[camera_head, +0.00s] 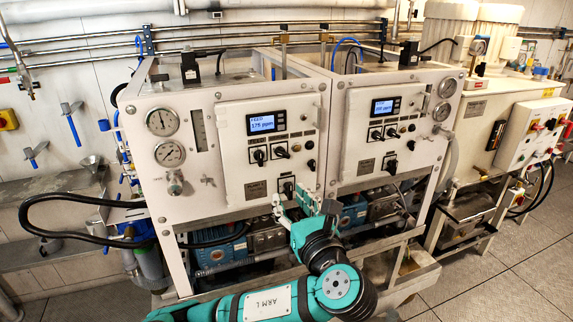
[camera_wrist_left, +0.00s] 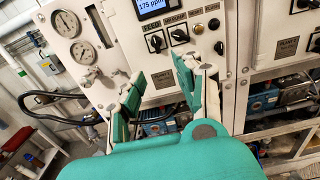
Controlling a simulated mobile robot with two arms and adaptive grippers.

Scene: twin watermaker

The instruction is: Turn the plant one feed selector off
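In the left wrist view the feed selector (camera_wrist_left: 156,43) sits under a FEED label, above the fingers. Its exact setting is hard to tell. My left gripper (camera_head: 292,201) is in front of the panel's lower edge, below the feed selector and apart from it. The left wrist view shows the gripper (camera_wrist_left: 156,90) open and empty. My right gripper is not in view.
A second black selector (camera_head: 282,151) is close to the right of the feed selector. Another selector (camera_head: 287,187) is lower, near my left fingers. A similar panel (camera_head: 378,130) stands to the right. Gauges (camera_head: 162,121) and a black hose (camera_head: 60,197) are at the left.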

